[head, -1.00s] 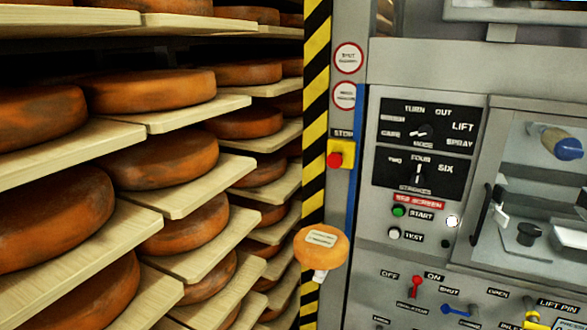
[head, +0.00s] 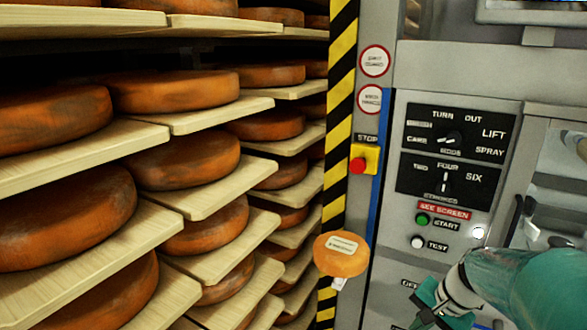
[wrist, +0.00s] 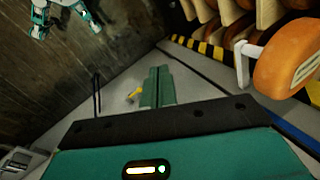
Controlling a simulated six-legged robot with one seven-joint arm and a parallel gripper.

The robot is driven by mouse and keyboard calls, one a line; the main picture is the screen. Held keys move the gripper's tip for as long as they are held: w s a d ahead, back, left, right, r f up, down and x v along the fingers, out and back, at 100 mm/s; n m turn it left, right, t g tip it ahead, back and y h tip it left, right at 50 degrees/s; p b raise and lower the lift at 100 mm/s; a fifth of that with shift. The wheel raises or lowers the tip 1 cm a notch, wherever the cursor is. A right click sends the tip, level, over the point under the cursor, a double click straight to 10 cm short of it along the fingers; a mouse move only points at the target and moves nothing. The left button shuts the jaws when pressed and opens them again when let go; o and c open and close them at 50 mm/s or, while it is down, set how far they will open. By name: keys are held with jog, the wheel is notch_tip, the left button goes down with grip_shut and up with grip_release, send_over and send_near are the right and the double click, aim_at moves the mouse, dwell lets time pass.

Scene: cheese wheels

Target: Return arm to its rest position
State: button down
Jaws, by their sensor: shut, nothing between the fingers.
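My gripper (head: 432,302) is at the lower right of the head view, at the end of my teal arm, in front of the lower control panel. In the wrist view its two teal fingers (wrist: 157,87) lie together, shut with nothing between them. The arm covers part of the lower panel and its levers.
A small orange labelled cheese (head: 341,254) sits left of the gripper, on a pale mount; it also shows in the wrist view (wrist: 289,58). Racks of cheese wheels (head: 68,217) fill the left. The control panel (head: 455,150) and a striped post (head: 341,90) stand right.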

jog(key=s+a+r+n+t+h, duration=0.1)
jog(key=s+a+r+n, duration=0.4)
jog(key=s+a, duration=0.1)
jog(key=s+a+r+n+t+h, duration=0.1)
jog(key=s+a+r+n, duration=0.3)
jog(key=a, duration=0.4)
jog(key=shift+s+a+r+n+h, duration=0.25)
jog(key=shift+s+r+n+h, duration=0.2)
jog(key=shift+s, duration=0.6)
